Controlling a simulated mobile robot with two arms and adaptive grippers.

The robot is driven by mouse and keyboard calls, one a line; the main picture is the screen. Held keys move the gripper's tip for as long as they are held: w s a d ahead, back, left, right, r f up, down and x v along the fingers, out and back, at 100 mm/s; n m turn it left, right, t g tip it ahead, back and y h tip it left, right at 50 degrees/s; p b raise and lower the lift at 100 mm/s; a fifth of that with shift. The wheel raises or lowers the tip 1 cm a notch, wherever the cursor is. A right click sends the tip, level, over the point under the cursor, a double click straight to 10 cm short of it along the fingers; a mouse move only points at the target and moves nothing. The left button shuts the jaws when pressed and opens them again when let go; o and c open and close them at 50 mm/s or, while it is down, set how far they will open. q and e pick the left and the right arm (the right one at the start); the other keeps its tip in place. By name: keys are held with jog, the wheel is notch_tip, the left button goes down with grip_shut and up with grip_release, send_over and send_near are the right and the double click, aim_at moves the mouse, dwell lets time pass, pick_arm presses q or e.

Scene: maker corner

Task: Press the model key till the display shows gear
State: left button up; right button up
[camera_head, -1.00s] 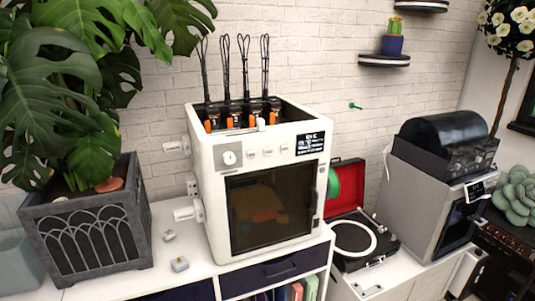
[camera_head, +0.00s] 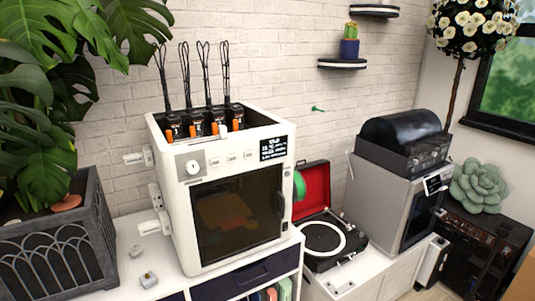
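A white box-shaped machine, which looks like a 3D printer (camera_head: 185,205), stands on the white cabinet left of centre. Its front panel has a round dial (camera_head: 193,167), a row of small keys (camera_head: 232,159) and a small dark display (camera_head: 273,148) at the upper right. The display has light text too small to read, and the key labels cannot be read either. Below is a dark window (camera_head: 238,218) with orange and yellow shapes behind it. A second grey machine (camera_head: 388,205) at the right has a small screen (camera_head: 436,182). Neither of my grippers is in view.
A large plant in a grey planter (camera_head: 60,262) stands at the left. A turntable in an open red case (camera_head: 322,238) stands between the machines. Small loose parts (camera_head: 148,279) lie on the cabinet top. A wall shelf (camera_head: 342,64) holds a cactus pot.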

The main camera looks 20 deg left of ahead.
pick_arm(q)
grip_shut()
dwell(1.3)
